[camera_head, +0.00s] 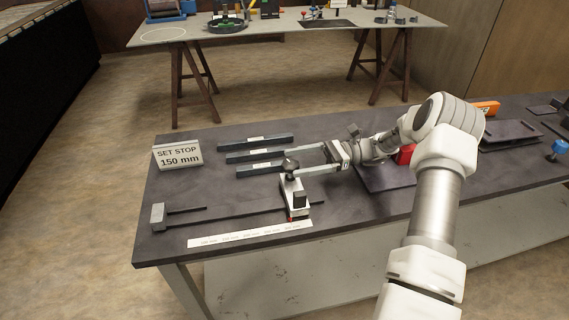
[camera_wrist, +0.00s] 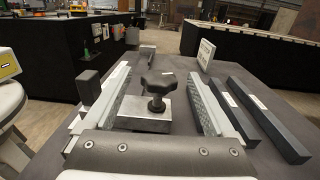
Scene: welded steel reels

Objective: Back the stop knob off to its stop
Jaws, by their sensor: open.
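The stop knob (camera_head: 290,164) is a dark lobed knob on top of a pale metal stop block (camera_head: 293,197) with a black post. My gripper (camera_head: 288,160) is open, with its two long fingers reaching left at about the knob's height. In the wrist view the knob (camera_wrist: 158,88) stands between the two fingers, with clear space on both sides. The block (camera_wrist: 145,118) lies below it. I cannot tell whether either finger touches the black post (camera_wrist: 88,87). The sign (camera_head: 178,155) reads "SET STOP 150 mm".
A rail with an end block (camera_head: 158,215) runs left of the stop block, and a white scale strip (camera_head: 250,233) lies in front. Several dark labelled bars (camera_head: 255,140) lie behind. A red object (camera_head: 404,154) and a dark tray (camera_head: 508,135) are to the right.

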